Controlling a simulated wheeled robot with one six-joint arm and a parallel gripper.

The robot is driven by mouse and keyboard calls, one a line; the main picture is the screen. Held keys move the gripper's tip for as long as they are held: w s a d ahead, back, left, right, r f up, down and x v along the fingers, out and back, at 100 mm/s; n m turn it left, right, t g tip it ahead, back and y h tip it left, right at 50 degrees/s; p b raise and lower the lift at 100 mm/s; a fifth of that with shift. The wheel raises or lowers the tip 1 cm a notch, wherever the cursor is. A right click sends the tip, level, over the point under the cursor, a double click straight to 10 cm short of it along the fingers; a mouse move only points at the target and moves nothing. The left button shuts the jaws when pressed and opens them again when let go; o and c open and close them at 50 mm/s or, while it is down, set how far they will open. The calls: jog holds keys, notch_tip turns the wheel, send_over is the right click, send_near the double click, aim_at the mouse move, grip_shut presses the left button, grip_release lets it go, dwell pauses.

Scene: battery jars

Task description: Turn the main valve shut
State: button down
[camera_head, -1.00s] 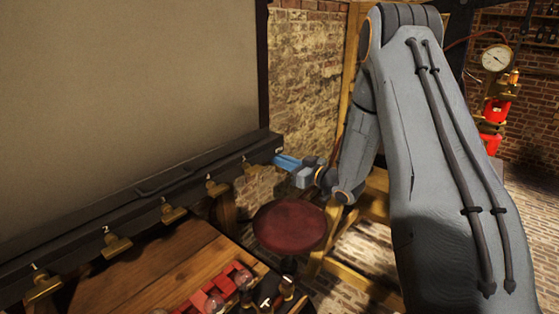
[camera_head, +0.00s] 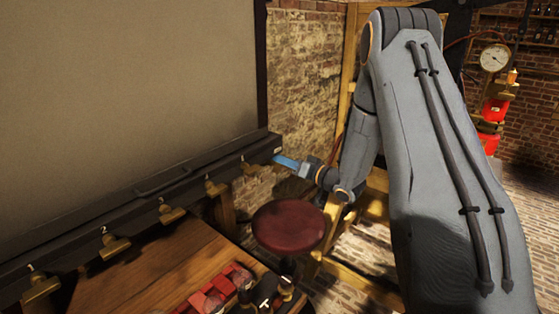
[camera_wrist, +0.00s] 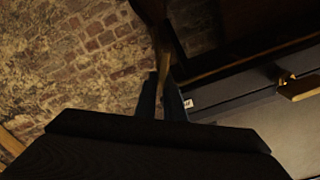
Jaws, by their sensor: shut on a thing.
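My gripper (camera_head: 286,162) is at the right end of a long dark rail (camera_head: 150,185), its blue fingers pointing left. In the wrist view its two dark fingers (camera_wrist: 160,98) stand close together on either side of a narrow brass lever (camera_wrist: 162,62), which I take for the main valve's handle. The lever runs up between the fingertips to a dark part at the top edge. In the head view I cannot make out the lever; the valve's body and exact angle are not clear.
Several brass taps (camera_head: 167,213) line the rail. Below are a wooden bench (camera_head: 165,260) with red items (camera_head: 215,292) and a round red stool (camera_head: 288,228). A pressure gauge (camera_head: 494,58) stands at the right. A brick wall is behind my gripper.

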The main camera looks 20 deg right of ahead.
jog(key=m, duration=0.4)
jog(key=f+m, duration=0.1)
jog(key=m, duration=0.3)
jog(key=d+f+m, duration=0.1)
jog(key=m, duration=0.2)
jog(key=shift+w+m, duration=0.35)
jog(key=shift+m, duration=0.05)
jog(key=shift+f, duration=0.1)
jog(key=c, duration=1.9)
grip_release()
jog(key=shift+o, duration=0.2)
jog(key=shift+s+d, duration=0.1)
jog(key=b+v, duration=0.2)
jog(key=v, duration=0.5)
jog(key=shift+s, duration=0.25)
jog(key=shift+d, duration=0.15)
